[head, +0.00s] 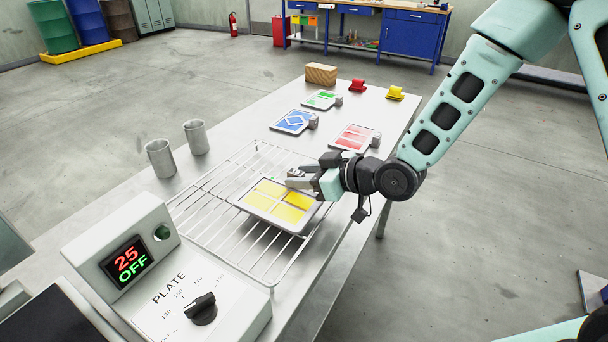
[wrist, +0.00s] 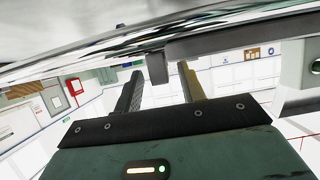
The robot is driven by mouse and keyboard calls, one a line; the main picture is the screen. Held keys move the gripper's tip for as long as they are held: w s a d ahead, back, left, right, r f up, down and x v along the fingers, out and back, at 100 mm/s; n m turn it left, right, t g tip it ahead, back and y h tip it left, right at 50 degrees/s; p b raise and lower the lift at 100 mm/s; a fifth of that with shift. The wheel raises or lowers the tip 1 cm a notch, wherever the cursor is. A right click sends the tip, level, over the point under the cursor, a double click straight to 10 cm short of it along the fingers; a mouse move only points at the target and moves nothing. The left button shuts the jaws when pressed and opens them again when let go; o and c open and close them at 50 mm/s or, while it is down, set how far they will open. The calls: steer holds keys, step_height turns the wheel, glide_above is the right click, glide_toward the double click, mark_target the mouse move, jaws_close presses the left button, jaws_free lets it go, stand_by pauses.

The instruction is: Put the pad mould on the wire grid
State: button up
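The mould with four yellow square pads (head: 262,213) lies on the right part of the wire grid (head: 215,232); it looks flat, with its lower corner near the grid's right edge. My gripper (head: 301,178) is at the mould's upper right edge. In the wrist view its two fingers (wrist: 160,88) are spread apart. A small grey handle block (wrist: 157,68) shows between the fingertips, with gaps on both sides. In the head view my gripper hides this handle.
Green (head: 321,99), blue (head: 293,122) and red (head: 354,138) moulds with grey knobs lie farther back on the table. Two metal cups (head: 160,158) stand left of the grid. A control box (head: 165,270) reading 25 OFF is in front. A wooden block (head: 321,74) is at the back.

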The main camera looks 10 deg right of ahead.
steer(key=shift+r, duration=0.2)
steer(key=shift+s+d, duration=0.2)
steer(key=shift+d, duration=0.15)
steer(key=p+v, duration=0.5)
steer(key=v, duration=0.6)
steer(key=s+a+r+m+g+h, duration=0.1)
steer(key=s+r+g+h, duration=0.3)
steer(key=s, duration=0.7)
steer(key=s+r+m+g+h, duration=0.1)
steer(key=s+r+g+h, duration=0.3)
steer(key=s, duration=0.7)
steer(key=shift+s+a+m+h, duration=0.2)
steer(key=shift+a+m+h, duration=0.2)
steer(key=shift+h, duration=0.7)
steer(key=shift+r, duration=0.1)
